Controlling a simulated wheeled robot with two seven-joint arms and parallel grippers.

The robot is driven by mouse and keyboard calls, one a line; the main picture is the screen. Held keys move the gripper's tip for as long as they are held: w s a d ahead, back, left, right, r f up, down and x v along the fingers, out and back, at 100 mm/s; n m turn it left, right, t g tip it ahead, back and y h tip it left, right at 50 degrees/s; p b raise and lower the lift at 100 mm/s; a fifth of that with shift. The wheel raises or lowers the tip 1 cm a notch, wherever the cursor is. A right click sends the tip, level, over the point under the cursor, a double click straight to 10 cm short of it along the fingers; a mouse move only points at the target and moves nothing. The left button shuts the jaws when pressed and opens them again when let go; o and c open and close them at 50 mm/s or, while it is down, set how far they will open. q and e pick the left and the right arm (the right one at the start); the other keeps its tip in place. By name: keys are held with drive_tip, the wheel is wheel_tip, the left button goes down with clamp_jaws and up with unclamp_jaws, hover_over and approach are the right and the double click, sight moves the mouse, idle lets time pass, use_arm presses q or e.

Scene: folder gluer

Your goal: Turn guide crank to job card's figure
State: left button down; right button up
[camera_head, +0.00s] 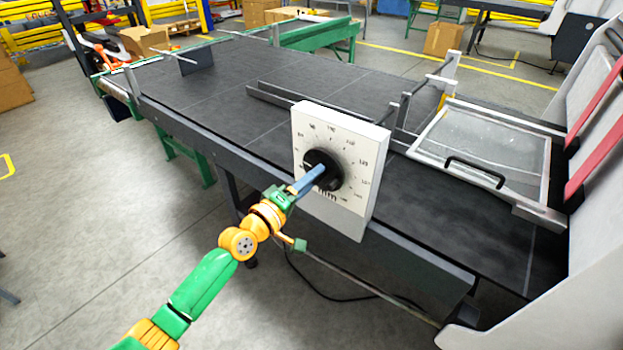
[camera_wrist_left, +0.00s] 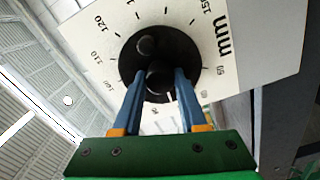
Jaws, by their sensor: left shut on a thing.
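The guide crank (camera_head: 326,166) is a black round disc with a knob, mounted on a white dial plate (camera_head: 366,150) marked in mm around its edge. The crank (camera_wrist_left: 146,46) and the printed figures also show in the left wrist view. In the left wrist view the fingers (camera_wrist_left: 158,82) lie on either side of that part. The pointer's exact reading is too small to tell. No job card can be made out. My right gripper is not in view.
The dial plate stands at the front edge of a dark table (camera_head: 230,100). Metal guide rails (camera_head: 285,95) lie behind it. A framed clear cover with a black handle (camera_head: 475,170) is on the right, beside a pale machine housing (camera_head: 560,270).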

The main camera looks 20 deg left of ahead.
use_arm(q)
drive_tip(key=shift+r+n, duration=0.15)
drive_tip(key=shift+n, duration=0.25)
drive_tip(key=shift+c, duration=2.2)
unclamp_jaws()
drive_tip(key=shift+w, duration=0.1)
drive_tip(key=v, duration=0.7)
